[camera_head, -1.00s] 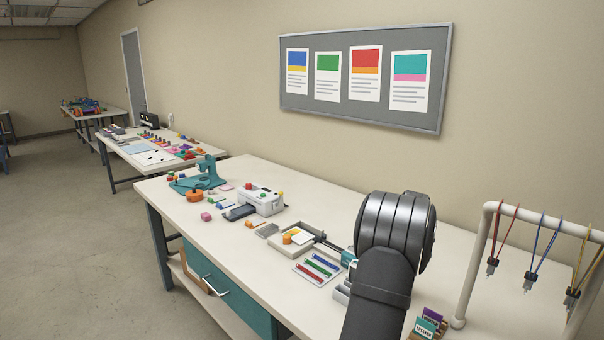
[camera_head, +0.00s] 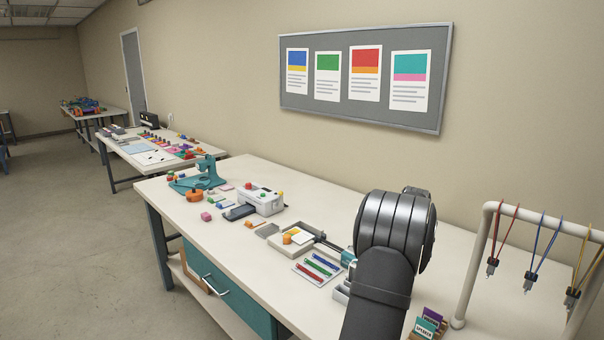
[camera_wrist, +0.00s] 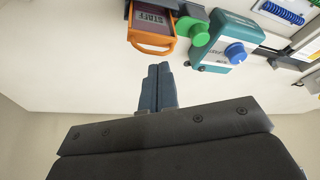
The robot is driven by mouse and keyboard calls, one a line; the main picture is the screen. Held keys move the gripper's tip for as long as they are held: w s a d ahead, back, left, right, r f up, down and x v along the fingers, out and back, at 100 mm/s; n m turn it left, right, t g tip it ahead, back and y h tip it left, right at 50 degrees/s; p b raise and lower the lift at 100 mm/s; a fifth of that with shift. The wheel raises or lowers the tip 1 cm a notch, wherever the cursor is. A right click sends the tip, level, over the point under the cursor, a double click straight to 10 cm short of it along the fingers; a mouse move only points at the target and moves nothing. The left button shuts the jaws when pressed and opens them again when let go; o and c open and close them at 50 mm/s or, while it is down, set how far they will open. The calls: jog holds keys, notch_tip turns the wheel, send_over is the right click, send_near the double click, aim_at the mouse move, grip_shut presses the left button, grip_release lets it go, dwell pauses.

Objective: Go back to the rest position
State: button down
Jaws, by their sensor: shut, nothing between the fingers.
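My gripper shows in the wrist view (camera_wrist: 157,88). Its two dark blue-grey fingers are together with nothing between them. They point toward an orange frame (camera_wrist: 133,34) holding a card marked "STAFF", with a visible gap in the picture between fingertips and frame. In the head view my dark arm rises at the lower right over the bench, and its bulk hides the gripper.
The long white bench (camera_head: 258,170) carries a teal press (camera_head: 204,174), a white box with buttons (camera_head: 261,201), a shallow tray (camera_head: 283,245) and colored pens (camera_head: 320,266). A rack (camera_head: 487,230) with hanging cords stands right of my arm. A teal device (camera_wrist: 228,40) shows in the wrist view.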

notch_tip(320, 180, up, 6)
jog(key=shift+s+d+f+m+g+h, duration=0.15)
jog(key=shift+s+d+f+m+h, duration=0.25)
jog(key=shift+f+m, duration=0.45)
jog(key=shift+s+d+f+m+g+h, duration=0.2)
jog(key=shift+s+d+f+m, duration=0.3)
jog(key=shift+m, duration=0.65)
jog(key=shift+s+d+f+m+g+h, duration=0.15)
jog(key=shift+s+d+f+m+h, duration=0.2)
jog(key=shift+f+m, duration=0.55)
jog(key=shift+r, duration=0.15)
